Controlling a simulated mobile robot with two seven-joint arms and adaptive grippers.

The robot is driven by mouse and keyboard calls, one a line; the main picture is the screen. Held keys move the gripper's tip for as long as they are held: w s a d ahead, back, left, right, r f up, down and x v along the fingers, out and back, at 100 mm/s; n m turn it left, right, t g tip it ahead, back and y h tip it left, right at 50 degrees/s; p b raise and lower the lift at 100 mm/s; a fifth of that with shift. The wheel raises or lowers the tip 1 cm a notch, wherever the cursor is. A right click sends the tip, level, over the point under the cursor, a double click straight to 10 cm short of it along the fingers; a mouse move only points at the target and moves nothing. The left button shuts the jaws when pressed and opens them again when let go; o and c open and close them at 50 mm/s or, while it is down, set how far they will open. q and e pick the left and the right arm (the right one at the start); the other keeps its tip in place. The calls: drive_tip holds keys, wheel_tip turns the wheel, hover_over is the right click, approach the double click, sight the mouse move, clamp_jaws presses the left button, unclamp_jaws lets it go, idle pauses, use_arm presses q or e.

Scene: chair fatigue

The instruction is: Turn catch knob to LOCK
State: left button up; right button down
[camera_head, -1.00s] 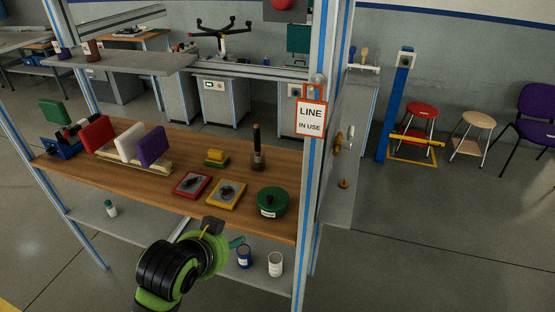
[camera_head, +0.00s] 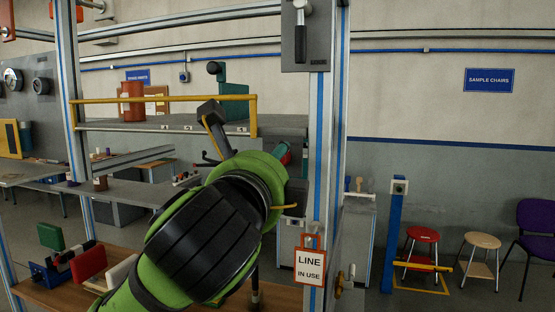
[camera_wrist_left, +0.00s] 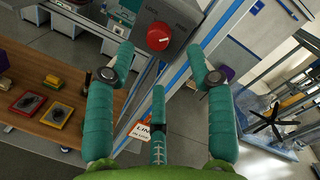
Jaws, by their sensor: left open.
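In the head view only a bit of the red knob (camera_head: 286,158) shows past my left wrist. My left gripper (camera_wrist_left: 160,72) is open and empty, with teal fingers spread to both sides of the knob and a third finger lower. The fingertips look short of the knob, with no contact visible. In the head view my left wrist hides most of the gripper. My right gripper is in neither view.
A "LINE IN USE" sign (camera_head: 311,265) hangs on the post below the knob. A grey box with a black handle (camera_head: 300,42) is higher on the post. A yellow rail (camera_head: 160,99) crosses left of the post.

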use_arm(q)
drive_tip(key=w+d+p, duration=0.1)
drive_tip(key=w+p, duration=0.2)
drive_tip(key=w, duration=0.3)
drive_tip(key=shift+w+p, duration=0.3)
drive_tip(key=shift+w, duration=0.05)
drive_tip(key=shift+d, duration=0.1)
clamp_jaws()
